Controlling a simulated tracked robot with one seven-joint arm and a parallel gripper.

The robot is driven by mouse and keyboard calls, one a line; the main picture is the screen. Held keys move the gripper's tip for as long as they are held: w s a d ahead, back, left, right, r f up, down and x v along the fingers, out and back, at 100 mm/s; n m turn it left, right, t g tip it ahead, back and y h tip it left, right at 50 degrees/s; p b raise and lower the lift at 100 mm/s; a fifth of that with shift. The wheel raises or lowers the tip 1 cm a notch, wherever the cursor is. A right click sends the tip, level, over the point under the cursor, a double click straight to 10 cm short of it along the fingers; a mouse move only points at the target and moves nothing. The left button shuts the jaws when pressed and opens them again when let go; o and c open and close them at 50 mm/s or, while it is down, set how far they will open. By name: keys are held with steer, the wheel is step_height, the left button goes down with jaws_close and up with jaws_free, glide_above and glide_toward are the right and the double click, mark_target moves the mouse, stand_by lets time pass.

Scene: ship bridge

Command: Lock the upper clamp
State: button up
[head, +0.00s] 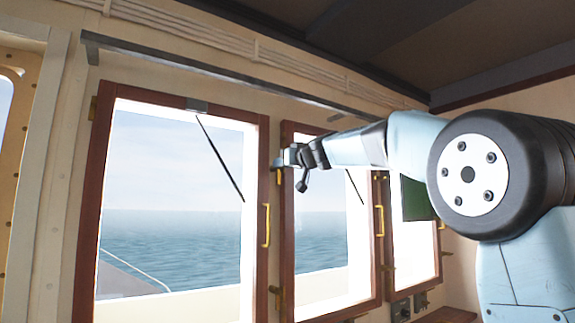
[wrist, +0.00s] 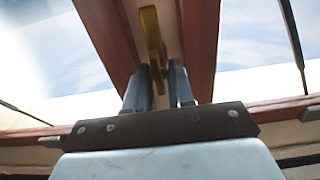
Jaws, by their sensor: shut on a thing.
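The upper clamp is a brass-yellow lever, seen in the wrist view (wrist: 150,28) on the pale post between two red-brown window frames. In the head view a small part of it shows (head: 279,178) just below the fingertips, between the left and middle windows. My gripper (head: 280,160) reaches it from the right. In the wrist view my gripper (wrist: 158,76) has its two dark fingers on either side of the lever's near end, shut on it. The gripped part is mostly hidden between the fingers.
A lower brass clamp (head: 279,296) sits further down the same post. A yellow handle (head: 266,225) is on the left window's frame (head: 258,165). A dark rail (head: 225,76) runs above the windows. Wipers (head: 220,160) hang in front of the glass.

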jaws_close()
steer(key=shift+d+r, duration=0.1)
steer(key=shift+d, duration=0.15)
steer(key=shift+m, duration=0.3)
steer(key=shift+w+d+f+m, duration=0.1)
steer(key=shift+d+f+m, duration=0.05)
steer(key=shift+m, duration=2.7)
steer(key=shift+w+d+f+m, duration=0.1)
steer(key=shift+f+m, duration=0.1)
steer(key=shift+m, duration=2.7)
steer(key=shift+w+d+f+m, duration=0.1)
steer(key=shift+d+f+m, duration=0.05)
steer(key=shift+m, duration=2.7)
steer(key=shift+f, duration=0.1)
